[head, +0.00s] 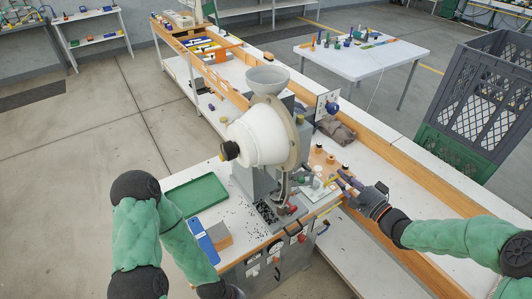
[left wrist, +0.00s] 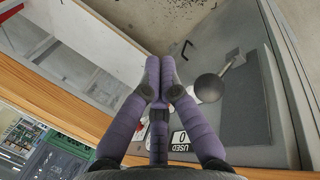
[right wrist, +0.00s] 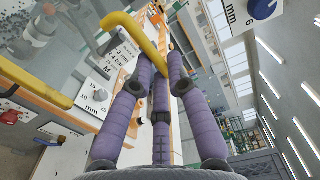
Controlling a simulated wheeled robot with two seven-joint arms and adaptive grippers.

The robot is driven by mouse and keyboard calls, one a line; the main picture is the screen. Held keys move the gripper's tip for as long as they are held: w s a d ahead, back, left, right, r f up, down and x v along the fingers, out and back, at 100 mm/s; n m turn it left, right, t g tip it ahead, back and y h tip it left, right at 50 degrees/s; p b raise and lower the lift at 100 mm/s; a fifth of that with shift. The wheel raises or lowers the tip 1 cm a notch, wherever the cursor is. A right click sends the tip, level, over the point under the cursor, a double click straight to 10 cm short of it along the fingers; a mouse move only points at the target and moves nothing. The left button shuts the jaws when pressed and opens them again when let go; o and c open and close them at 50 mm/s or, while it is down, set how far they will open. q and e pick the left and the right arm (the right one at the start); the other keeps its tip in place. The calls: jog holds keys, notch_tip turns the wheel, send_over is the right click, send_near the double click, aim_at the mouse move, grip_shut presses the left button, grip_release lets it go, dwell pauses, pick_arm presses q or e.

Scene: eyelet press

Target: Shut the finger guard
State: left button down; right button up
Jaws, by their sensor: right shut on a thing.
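The eyelet press (head: 262,140) stands on the bench with a white drum and a grey hopper on top. A bent yellow bar (right wrist: 130,38), apparently part of the finger guard, shows in the right wrist view; it is small in the head view (head: 328,183). My right gripper (head: 347,181) is at the right of the press's work area; in the right wrist view its fingers (right wrist: 158,45) are closed on the yellow bar. The guard's panel is hard to make out. My left gripper (left wrist: 158,72) is shut and empty, beside a grey cabinet face.
A black ball-ended lever (left wrist: 211,87) and a USED counter (left wrist: 181,137) are close to my left gripper. A green tray (head: 196,195) and a blue-edged box (head: 208,242) lie left of the press. A grey crate (head: 485,85) stands at far right.

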jog(key=shift+f, duration=0.25)
jog(key=shift+a+f+b, duration=0.1)
jog(key=shift+f+b, duration=0.25)
jog(key=shift+f, duration=0.45)
jog(key=shift+w+a+f+b, duration=0.1)
jog(key=shift+w+f+b, duration=0.1)
jog(key=shift+f, duration=0.25)
jog(key=shift+w+a+f+b, duration=0.1)
jog(key=shift+f+b, duration=0.1)
jog(key=shift+f, duration=0.2)
jog(key=shift+w+a+f+b, duration=0.2)
jog(key=shift+w+f+b, duration=0.1)
jog(key=shift+f, duration=0.3)
jog(key=shift+w+a+f, duration=0.1)
jog(key=shift+f, duration=0.05)
